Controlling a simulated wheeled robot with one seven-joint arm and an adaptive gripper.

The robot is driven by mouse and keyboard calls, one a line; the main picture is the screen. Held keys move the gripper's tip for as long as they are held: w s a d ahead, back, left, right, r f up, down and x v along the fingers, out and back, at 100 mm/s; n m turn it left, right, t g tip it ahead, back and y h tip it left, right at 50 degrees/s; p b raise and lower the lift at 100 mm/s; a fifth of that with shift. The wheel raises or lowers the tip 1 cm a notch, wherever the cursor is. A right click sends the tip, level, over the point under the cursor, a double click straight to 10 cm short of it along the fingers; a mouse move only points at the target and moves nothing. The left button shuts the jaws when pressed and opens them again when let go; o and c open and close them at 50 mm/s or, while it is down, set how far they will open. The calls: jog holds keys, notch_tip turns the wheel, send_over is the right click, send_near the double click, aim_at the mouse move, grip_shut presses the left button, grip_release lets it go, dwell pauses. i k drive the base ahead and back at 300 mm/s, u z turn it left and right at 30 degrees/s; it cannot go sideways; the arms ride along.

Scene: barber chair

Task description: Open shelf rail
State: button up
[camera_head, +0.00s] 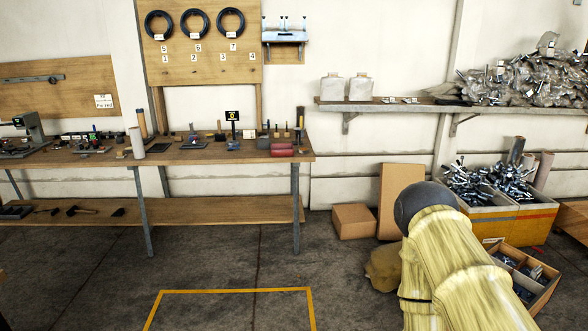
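A wall shelf (380,106) runs along the right wall on metal brackets. I cannot make out a separate rail on it. A metal rail-like bar (35,79) is fixed flat on a wooden board on the left wall. A small pale wall unit (286,37) with upright pegs hangs right of the pegboard. I cannot tell which of these is the shelf rail, or whether it is open. A yellow-sleeved, dark-ended part, which looks like my arm, fills the lower right. My gripper is not visible.
A workbench (225,153) with many small tools stands at the left, with a lower shelf (190,210). Cardboard boxes (354,221), yellow bins (535,223) of metal parts and a wooden crate (545,284) stand at the right. The floor inside the yellow line (235,291) is clear.

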aim_at(266, 36)
jog(key=i, duration=3.65)
jog(key=u, duration=0.1)
